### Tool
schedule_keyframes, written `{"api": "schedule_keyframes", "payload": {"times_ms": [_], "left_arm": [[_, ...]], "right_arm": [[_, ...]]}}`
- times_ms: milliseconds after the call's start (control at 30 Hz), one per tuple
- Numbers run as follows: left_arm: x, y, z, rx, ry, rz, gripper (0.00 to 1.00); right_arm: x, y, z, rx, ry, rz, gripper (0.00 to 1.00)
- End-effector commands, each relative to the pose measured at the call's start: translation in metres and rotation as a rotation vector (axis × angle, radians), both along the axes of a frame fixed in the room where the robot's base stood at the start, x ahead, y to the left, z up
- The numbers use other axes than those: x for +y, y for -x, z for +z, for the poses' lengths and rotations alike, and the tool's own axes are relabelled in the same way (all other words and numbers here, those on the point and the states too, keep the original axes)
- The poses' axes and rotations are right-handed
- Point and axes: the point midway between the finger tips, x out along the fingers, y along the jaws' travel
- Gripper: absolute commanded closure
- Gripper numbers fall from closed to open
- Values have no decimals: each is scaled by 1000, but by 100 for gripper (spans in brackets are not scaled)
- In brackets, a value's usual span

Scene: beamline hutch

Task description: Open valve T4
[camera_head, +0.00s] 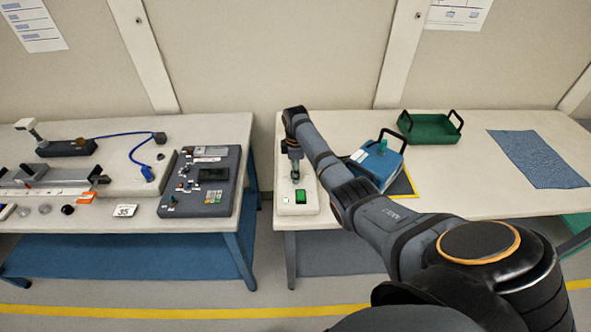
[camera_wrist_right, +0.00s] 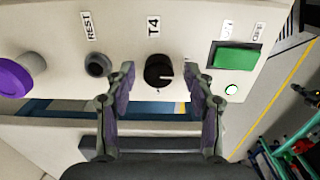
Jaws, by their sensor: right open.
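The T4 valve is a round black knob (camera_wrist_right: 159,71) with a light pointer line, under a "T4" label (camera_wrist_right: 154,27) on a light panel in the right wrist view. My right gripper (camera_wrist_right: 164,80) is open, with one finger on each side of the knob in the picture. Whether the fingers touch the knob cannot be told. In the head view my right arm reaches over the light panel box (camera_head: 299,201), and its gripper (camera_head: 294,174) points down at it, hiding most of the knob area. My left gripper is not in view.
On the panel, a green switch (camera_wrist_right: 236,57) sits right of the knob, a dark REST button (camera_wrist_right: 97,65) and a purple knob (camera_wrist_right: 16,76) left. A blue case (camera_head: 376,163) and green tray (camera_head: 431,129) stand on the right table. A gap separates the tables.

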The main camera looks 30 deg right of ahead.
Motion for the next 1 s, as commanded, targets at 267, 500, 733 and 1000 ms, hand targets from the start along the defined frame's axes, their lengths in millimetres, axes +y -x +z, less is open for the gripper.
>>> {"api": "schedule_keyframes", "payload": {"times_ms": [267,500,733,1000], "left_arm": [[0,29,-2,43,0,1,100],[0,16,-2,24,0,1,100],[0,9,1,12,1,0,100],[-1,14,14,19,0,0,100]], "right_arm": [[0,0,0,0,0,0,64],[0,0,0,0,0,0,96],[0,0,1,1,-1,-13,100],[0,0,4,2,-1,-130,100]]}}
